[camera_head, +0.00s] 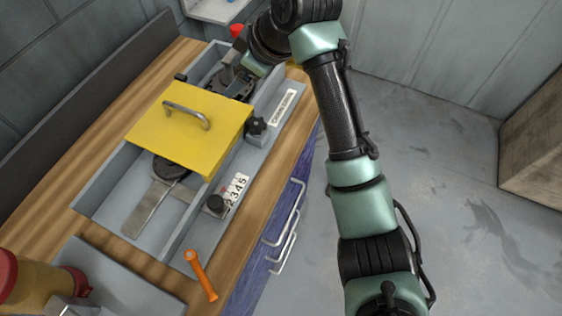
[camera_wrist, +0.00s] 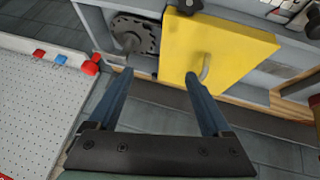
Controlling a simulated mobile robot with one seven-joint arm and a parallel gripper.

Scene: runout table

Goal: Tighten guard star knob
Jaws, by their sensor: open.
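The yellow guard (camera_head: 190,128) lies over the grey runout trough and has a silver handle. A black star knob (camera_head: 256,126) sits on the trough's side beside the guard's right edge. In the wrist view, a black knob (camera_wrist: 187,5) by the guard's edge is cut by the top of the picture and appears to be the same one. My gripper (camera_wrist: 159,75) is open with nothing between its fingers. It is over the far end of the trough, apart from the star knob. In the head view my wrist partly hides the fingers.
A round black knob (camera_head: 216,203) and a number counter (camera_head: 236,189) are on the trough's near side. A dark toothed disc (camera_wrist: 136,34) lies beside the guard. A red knob (camera_head: 237,30) is near my wrist.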

